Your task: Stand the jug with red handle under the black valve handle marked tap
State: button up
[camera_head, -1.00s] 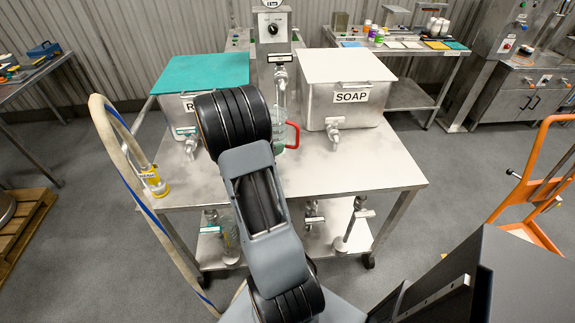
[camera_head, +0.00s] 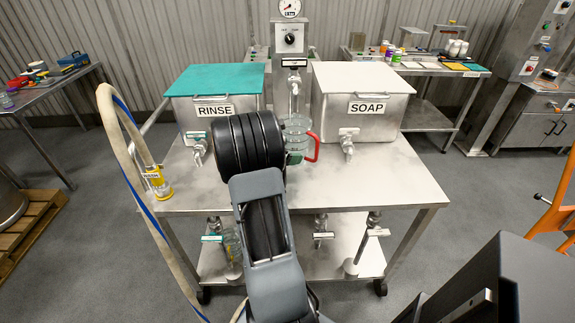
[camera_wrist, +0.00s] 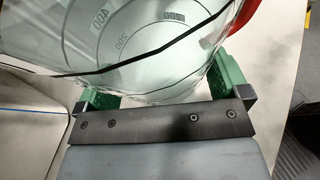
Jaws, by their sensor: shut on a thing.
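The clear jug (camera_head: 299,128) with its red handle (camera_head: 313,149) is upright over the bench top, in front of the central column and just below its metal spout (camera_head: 293,88). The handle points right. A dark valve handle with a small white label (camera_head: 294,62) sits above the spout; its text is too small to read. My gripper (camera_wrist: 160,92) is shut on the jug (camera_wrist: 150,45), with a green finger on each side. In the head view my arm hides most of the gripper. I cannot tell whether the jug's base touches the bench.
A RINSE tank (camera_head: 213,117) with a teal lid stands left, and a SOAP tank (camera_head: 357,107) right; both have front taps. A hose with a yellow fitting (camera_head: 157,181) stands at the bench's left edge. The bench's front right (camera_head: 385,185) is clear.

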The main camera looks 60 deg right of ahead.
jog(key=shift+f+b, duration=0.3)
jog(key=shift+f, duration=2)
jog(key=shift+f, duration=0.1)
jog(key=shift+f, duration=0.1)
jog(key=o, duration=0.6)
jog(key=shift+w+a+r, duration=0.15)
jog(key=shift+r, duration=0.2)
jog(key=p+v, duration=0.1)
jog(key=v, duration=1)
jog(key=shift+a+r, duration=0.2)
jog(key=shift+a, duration=0.2)
jog(key=s+a+m+t+y, duration=0.2)
jog(key=a+m+t+y, duration=0.1)
jog(key=a, duration=0.7)
jog(key=s+a+r+m+t+y, duration=0.1)
jog(key=a+m+y, duration=0.4)
jog(key=a, duration=0.6)
jog(key=s+a+r+m+t+y, duration=0.1)
jog(key=s+a+m+t+y, duration=0.3)
jog(key=a, duration=0.7)
jog(key=shift+a+t, duration=0.1)
jog(key=shift+t, duration=0.5)
